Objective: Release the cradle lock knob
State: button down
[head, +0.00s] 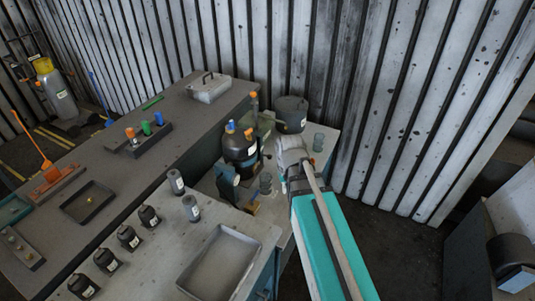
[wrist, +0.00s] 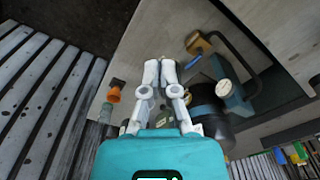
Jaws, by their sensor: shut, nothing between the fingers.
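The dark round housing (head: 240,148) sits in a blue cradle (head: 227,180) on the lower bench, left of my arm. In the wrist view the housing (wrist: 207,100) is partly behind my gripper's right side. A brass-coloured knob (wrist: 198,43) and a cream round knob (wrist: 223,88) show on the blue cradle parts (wrist: 238,103); I cannot tell which is the lock knob. My gripper (wrist: 160,64) is shut and empty, its white fingertips together, left of both knobs and apart from them in the picture. In the head view my arm mostly hides the gripper.
A dark pot (head: 290,114) stands behind my arm. A grey-green cylinder (head: 318,142) stands to its right and a clear cup (head: 265,183) to its left. The front bench holds several small dark bottles (head: 128,237) and an empty tray (head: 218,262). A corrugated wall (head: 400,100) closes the back.

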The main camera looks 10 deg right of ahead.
aim_at(267, 156)
jog(key=w+f+t+b, duration=0.1)
jog(key=w+f+b, duration=0.2)
jog(key=w, duration=0.9)
jog(key=w+f+t+b, duration=0.1)
jog(key=w+f+b, duration=0.3)
jog(key=w, duration=0.9)
jog(key=w+d+f+t+b, duration=0.1)
jog(key=w+f+b, duration=0.2)
jog(key=w, duration=0.9)
jog(key=shift+w+f+m+b, duration=0.15)
jog(key=shift+w+m+b, duration=0.15)
jog(key=shift+w, duration=0.1)
jog(key=shift+f, duration=0.1)
jog(key=b+x, duration=0.9)
jog(key=shift+w+d+f, duration=0.15)
jog(key=shift+w+f, duration=0.1)
jog(key=shift+w, duration=0.1)
jog(key=shift+s+d, duration=0.45)
jog(key=shift+d, duration=0.2)
jog(key=shift+s+d, duration=0.45)
jog(key=shift+d, duration=0.15)
jog(key=shift+r, duration=0.15)
